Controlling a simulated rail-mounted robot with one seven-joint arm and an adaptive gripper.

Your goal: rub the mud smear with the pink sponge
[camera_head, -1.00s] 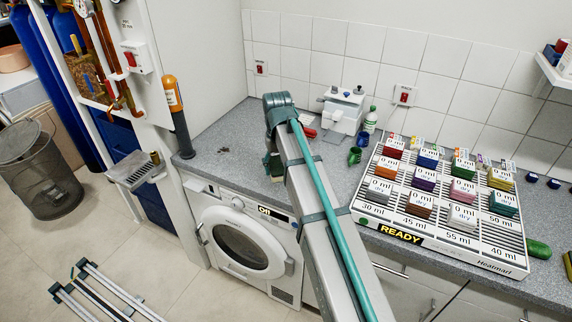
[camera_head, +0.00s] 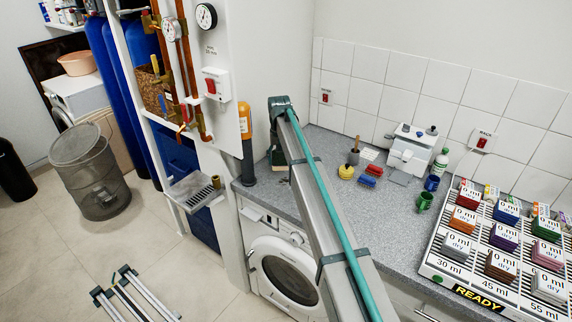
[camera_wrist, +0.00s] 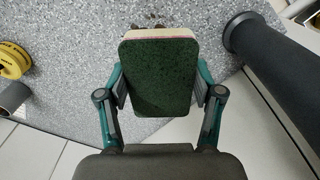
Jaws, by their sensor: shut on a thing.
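My gripper (camera_wrist: 160,92) is shut on the sponge (camera_wrist: 158,75), with a finger on each side. The sponge's dark green face is toward the wrist camera, and a cream edge with a thin pink line shows at its far end. The brown mud smear (camera_wrist: 146,21) lies on the grey counter just beyond that end, partly hidden by the sponge. I cannot tell whether the sponge touches the counter. In the head view my gripper is mostly hidden behind my arm, at the counter's left part near the dark cylinder.
A dark cylinder with an orange top (camera_head: 246,145) stands close by at the counter's left end; it also shows in the wrist view (camera_wrist: 270,60). The counter's front edge is near.

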